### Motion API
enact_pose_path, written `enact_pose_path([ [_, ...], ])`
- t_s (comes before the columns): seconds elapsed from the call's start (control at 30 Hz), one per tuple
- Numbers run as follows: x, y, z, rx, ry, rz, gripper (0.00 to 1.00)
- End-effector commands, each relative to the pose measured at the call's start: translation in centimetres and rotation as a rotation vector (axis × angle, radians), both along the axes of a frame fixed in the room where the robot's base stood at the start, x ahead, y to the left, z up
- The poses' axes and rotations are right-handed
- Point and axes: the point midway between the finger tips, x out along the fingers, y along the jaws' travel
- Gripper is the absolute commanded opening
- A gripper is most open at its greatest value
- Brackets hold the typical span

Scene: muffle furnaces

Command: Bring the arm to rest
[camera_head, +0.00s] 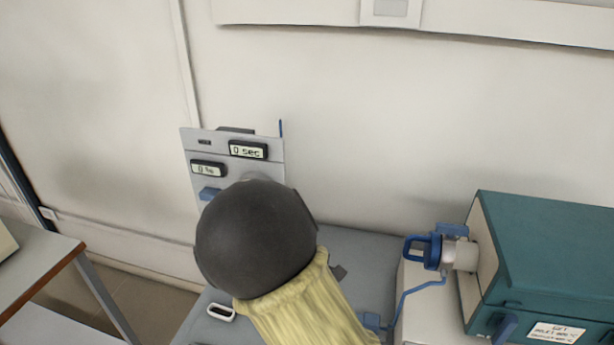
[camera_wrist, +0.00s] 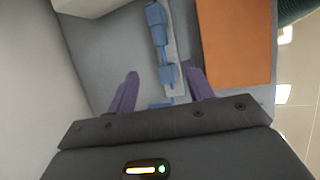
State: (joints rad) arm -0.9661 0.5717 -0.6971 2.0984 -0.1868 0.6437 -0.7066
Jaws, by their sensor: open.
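My arm shows in the head view as a dark rounded joint with a yellow sleeve below it. It covers part of the grey control panel and the grey surface behind it. My gripper (camera_wrist: 160,69) shows in the wrist view with its two purple fingers spread apart. A blue jointed part (camera_wrist: 157,35) on a light grey strip lies beyond the fingers and partly between them in the picture. Nothing is seen held, and I cannot tell how far the blue part is from the fingertips. The gripper is not clearly visible in the head view.
A grey panel (camera_head: 233,146) with small displays, one reading "0 sec", stands near the wall. A teal furnace (camera_head: 550,250) with a blue handle (camera_head: 422,249) is at right. A grey table (camera_head: 38,264) is at left. An orange-brown panel (camera_wrist: 234,40) shows in the wrist view.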

Motion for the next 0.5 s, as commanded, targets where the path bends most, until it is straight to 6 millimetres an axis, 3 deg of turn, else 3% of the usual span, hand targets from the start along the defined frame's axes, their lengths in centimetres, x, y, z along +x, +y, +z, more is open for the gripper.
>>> enact_pose_path([
  [0.17, -0.7, -1.0, 0.4, 0.055, -0.011, -0.076, 0.52],
  [0.5, -4.5, -4.5, 3.1, 0.318, -0.108, -0.494, 0.52],
])
